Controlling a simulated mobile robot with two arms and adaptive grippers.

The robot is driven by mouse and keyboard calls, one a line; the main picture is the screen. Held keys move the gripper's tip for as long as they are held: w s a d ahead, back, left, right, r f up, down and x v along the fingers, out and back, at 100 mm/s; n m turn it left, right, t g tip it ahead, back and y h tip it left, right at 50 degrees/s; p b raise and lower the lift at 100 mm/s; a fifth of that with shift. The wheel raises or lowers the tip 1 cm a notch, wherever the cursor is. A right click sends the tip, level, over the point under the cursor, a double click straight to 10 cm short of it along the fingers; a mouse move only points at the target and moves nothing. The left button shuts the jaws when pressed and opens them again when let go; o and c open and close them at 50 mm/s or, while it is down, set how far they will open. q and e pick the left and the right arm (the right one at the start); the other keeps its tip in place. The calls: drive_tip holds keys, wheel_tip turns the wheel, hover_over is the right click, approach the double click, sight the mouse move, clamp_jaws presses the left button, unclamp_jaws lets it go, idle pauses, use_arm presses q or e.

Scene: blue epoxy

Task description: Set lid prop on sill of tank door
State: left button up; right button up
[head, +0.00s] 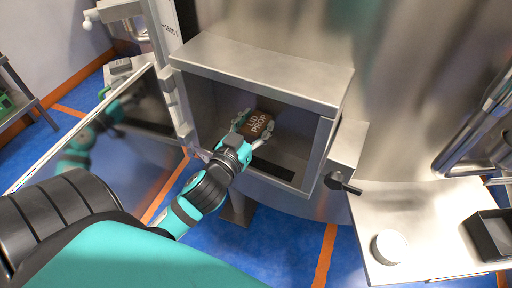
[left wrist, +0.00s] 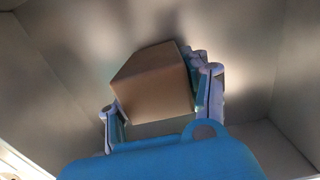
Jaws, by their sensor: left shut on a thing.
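The lid prop (head: 258,124) is a brown block with its name in pale letters on top. In the left wrist view it shows as a plain brown box (left wrist: 153,80) between the fingers. My left gripper (head: 248,124) is shut on it, inside the opening of the steel tank; it also shows in the left wrist view (left wrist: 163,105). The tank door (head: 150,115) stands open to the left of the opening. The sill (head: 268,176) is the opening's lower front edge, nearer than the prop. Whether the prop touches the floor inside cannot be told. My right gripper does not show.
A metal side shelf (head: 440,225) at the right holds a white round container (head: 389,247) and a dark open box (head: 490,236). A dark-knobbed latch (head: 342,183) sticks out at the opening's right. The opening's walls are close around my left gripper.

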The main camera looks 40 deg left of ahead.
use_arm(q)
hover_over(255, 156)
wheel_tip(255, 156, down, 5)
drive_tip(key=shift+a+r+b, duration=0.1)
drive_tip(key=shift+b, duration=0.3)
wheel_tip(255, 156, down, 3)
drive_tip(key=shift+w+f+b, duration=0.1)
drive_tip(key=shift+b, duration=0.25)
drive_tip(key=shift+f, duration=0.45)
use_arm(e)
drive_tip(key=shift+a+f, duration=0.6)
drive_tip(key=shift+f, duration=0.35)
use_arm(q)
drive_tip(key=o, duration=0.9)
drive_tip(key=shift+f, duration=0.15)
drive_tip(key=o, duration=0.4)
drive_tip(key=shift+o, duration=0.2)
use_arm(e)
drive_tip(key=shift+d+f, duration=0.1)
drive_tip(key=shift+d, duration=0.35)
